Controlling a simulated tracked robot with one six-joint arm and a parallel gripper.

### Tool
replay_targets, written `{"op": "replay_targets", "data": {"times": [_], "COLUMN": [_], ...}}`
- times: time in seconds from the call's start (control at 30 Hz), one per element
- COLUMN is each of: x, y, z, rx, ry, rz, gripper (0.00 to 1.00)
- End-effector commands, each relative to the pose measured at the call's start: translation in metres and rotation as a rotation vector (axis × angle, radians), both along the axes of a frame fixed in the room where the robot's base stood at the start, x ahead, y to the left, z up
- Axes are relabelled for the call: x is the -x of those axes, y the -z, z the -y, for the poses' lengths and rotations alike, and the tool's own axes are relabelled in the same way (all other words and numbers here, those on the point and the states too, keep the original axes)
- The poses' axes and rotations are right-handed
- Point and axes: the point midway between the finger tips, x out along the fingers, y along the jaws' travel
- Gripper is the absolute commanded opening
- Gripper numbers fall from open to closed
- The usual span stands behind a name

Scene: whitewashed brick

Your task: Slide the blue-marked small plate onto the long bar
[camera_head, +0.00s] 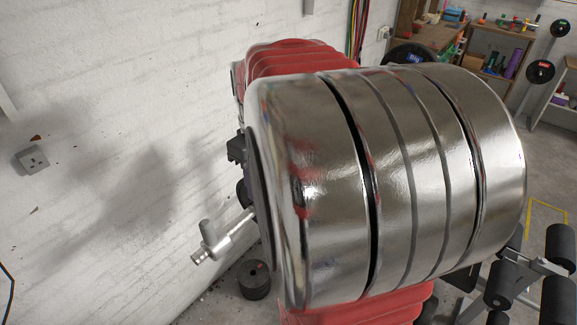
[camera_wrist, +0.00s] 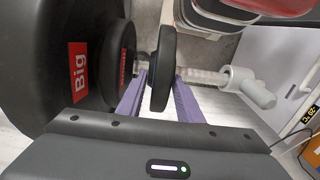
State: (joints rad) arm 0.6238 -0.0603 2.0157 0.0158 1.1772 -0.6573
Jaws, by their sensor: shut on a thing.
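In the wrist view, my gripper (camera_wrist: 163,84) with its purple fingers is shut on a small black plate (camera_wrist: 162,60), seen nearly edge-on. A large black plate (camera_wrist: 40,50) marked "Big" and a smaller black plate (camera_wrist: 120,50) with a red label stand at the left. In the head view, the bar's silver end (camera_head: 215,243) sticks out; my gripper and the held plate are hidden.
A light-coloured piece with a side arm (camera_wrist: 240,82) sits at the bar's right end. In the head view, dark round plates (camera_head: 255,281) are stacked on the floor, a white brick wall (camera_head: 110,130) stands left, and padded equipment (camera_head: 555,295) stands lower right.

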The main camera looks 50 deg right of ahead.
Motion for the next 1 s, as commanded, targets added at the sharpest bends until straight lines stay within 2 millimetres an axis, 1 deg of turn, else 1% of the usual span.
{"op": "replay_targets", "data": {"times": [0.03, 0.33, 0.37, 0.63, 0.67, 1.0], "x": [0.0056, 0.0059, 0.0059, 0.0048, 0.0047, 0.0034], "y": [0.0096, 0.0096, 0.0095, 0.0095, 0.0095, 0.0095], "z": [-0.0004, 0.0046, 0.0046, 0.0030, 0.0027, 0.0009], "rx": [-0.007, -0.006, -0.006, -0.008, -0.009, -0.013], "ry": [-0.001, 0.000, 0.000, -0.001, -0.001, 0.000], "rz": [-0.023, -0.023, -0.023, -0.021, -0.021, -0.018], "gripper": [0.00, 0.00, 0.34, 0.53, 0.54, 0.54]}}
